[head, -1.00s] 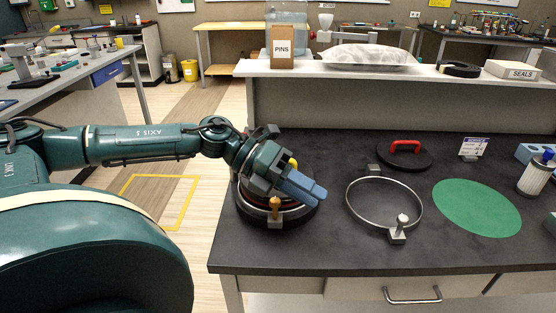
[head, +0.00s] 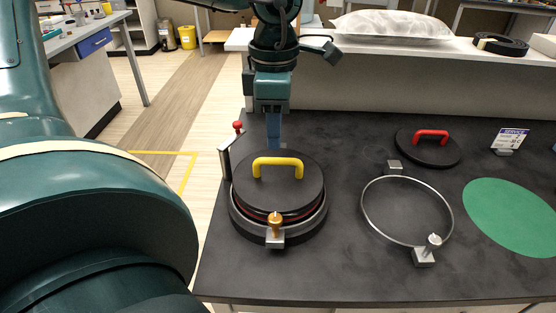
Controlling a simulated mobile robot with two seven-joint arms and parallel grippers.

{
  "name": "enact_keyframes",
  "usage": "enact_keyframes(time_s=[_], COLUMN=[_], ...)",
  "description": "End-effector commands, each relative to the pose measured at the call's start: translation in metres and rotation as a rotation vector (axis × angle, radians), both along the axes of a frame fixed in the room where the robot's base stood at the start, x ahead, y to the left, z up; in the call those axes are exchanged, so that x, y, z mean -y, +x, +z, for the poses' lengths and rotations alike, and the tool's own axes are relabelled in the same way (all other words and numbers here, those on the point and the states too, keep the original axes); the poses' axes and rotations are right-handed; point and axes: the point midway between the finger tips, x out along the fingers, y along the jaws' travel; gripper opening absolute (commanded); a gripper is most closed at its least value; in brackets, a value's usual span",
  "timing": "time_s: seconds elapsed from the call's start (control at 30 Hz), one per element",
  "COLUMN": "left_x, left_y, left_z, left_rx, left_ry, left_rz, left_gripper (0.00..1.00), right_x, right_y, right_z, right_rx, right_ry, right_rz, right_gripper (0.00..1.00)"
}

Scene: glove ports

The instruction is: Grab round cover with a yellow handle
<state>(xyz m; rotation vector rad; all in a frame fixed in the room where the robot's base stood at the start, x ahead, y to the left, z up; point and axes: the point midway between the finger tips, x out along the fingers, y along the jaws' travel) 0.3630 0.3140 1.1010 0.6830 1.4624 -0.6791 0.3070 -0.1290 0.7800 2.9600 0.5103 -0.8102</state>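The round black cover (head: 310,190) lies on a round black port base (head: 252,232) on the dark bench, left of the middle. Its yellow handle (head: 278,161) arches up from its top and is free. A red edge shows beneath the cover's rim. A metal clamp with an orange knob (head: 275,221) sits at the front of the base. My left gripper (head: 273,143) points down just behind the cover, apart from the handle. Its blue fingers overlap from this side, so their opening is hidden. My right gripper is out of view.
A lever with a red knob (head: 238,126) stands at the base's back left. To the right are a metal ring (head: 450,222) with its own clamp, a black cover with a red handle (head: 431,134), a sign (head: 508,138) and a green disc (head: 512,215). A shelf edge runs behind.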

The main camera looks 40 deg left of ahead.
Motion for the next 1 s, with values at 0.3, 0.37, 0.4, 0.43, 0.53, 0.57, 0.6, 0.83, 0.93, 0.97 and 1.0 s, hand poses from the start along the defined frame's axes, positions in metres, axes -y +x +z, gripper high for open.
enact_keyframes(time_s=[0.3,0.37,0.4,0.43,0.53,0.57,0.6,0.83,0.93,0.97,1.0], left_x=[0.0,0.001,0.001,0.002,0.003,0.003,0.003,0.003,0.003,0.003,0.003], left_y=[0.0,0.001,0.002,0.002,0.004,0.004,0.004,0.005,0.005,0.005,0.005], left_z=[-0.032,-0.038,-0.044,-0.048,-0.063,-0.067,-0.072,-0.082,-0.081,-0.081,-0.081], left_rx=[-0.002,-0.004,-0.007,-0.006,-0.007,-0.005,-0.004,0.0,0.0,0.0,0.0], left_ry=[-0.001,-0.002,-0.002,-0.002,-0.002,-0.003,-0.002,-0.003,-0.003,-0.003,-0.003], left_rz=[0.0,0.0,0.0,0.0,-0.001,0.0,0.001,0.001,0.001,0.002,0.002], left_gripper=[0.34,0.34,0.34,0.34,0.34,0.34,0.34,0.34,0.34,0.33,0.29], right_x=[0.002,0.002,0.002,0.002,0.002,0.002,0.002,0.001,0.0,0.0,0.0], right_y=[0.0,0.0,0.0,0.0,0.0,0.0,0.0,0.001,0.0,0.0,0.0], right_z=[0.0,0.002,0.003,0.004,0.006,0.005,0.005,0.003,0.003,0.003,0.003], right_rx=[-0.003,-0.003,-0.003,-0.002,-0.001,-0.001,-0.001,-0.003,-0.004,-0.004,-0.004], right_ry=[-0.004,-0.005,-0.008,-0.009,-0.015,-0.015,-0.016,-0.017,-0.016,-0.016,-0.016], right_rz=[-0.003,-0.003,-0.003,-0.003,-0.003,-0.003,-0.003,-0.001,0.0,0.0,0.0], right_gripper=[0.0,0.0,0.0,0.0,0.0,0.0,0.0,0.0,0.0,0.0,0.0])
